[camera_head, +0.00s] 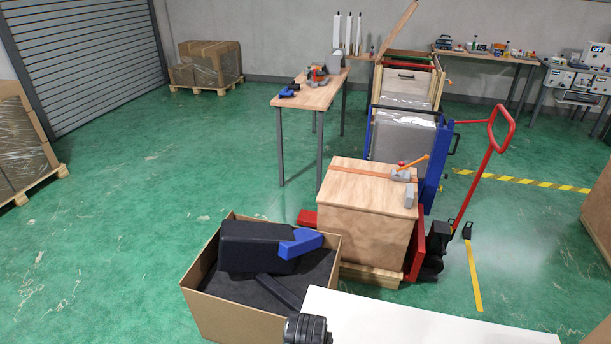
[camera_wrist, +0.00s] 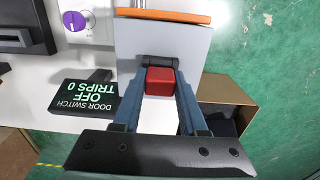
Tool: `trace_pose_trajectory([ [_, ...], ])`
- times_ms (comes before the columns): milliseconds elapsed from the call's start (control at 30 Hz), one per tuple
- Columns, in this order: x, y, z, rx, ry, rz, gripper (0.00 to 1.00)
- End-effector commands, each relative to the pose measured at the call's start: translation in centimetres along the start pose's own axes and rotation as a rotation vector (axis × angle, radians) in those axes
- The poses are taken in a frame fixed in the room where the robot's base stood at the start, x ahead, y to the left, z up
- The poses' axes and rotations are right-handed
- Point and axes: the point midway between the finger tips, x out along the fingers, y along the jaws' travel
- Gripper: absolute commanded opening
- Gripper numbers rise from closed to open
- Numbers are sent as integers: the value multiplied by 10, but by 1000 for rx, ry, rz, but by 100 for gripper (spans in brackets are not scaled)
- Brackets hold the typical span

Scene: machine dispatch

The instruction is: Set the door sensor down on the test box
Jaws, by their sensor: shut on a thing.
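In the wrist view my gripper (camera_wrist: 160,96) is shut on a small red block, which I take to be the door sensor (camera_wrist: 160,80). A dark bracket sits right behind the block. A flat grey panel with an orange bar (camera_wrist: 164,16) along its far edge lies beyond it; I cannot tell if the block touches it. No part is clearly marked as the test box. A black display reading "DOOR SWITCH OFF TRIPS 0" (camera_wrist: 84,97) stands left of the fingers. In the head view I cannot make out my fingers or the block.
A white table (camera_head: 420,322) is at the front. A cardboard box (camera_head: 222,318) with dark contents stands left of it, and a wooden crate (camera_head: 366,205) behind. A purple knob (camera_wrist: 74,20) and a dark machine (camera_wrist: 26,28) are left in the wrist view. Green floor is open on the left.

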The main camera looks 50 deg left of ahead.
Motion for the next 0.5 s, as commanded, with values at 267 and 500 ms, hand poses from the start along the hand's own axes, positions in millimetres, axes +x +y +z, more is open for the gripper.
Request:
trace_pose_trajectory([
  [267, 6, 0, 0, 0, 1, 0, 0],
  [500, 5, 0, 0, 0, 1, 0, 77],
])
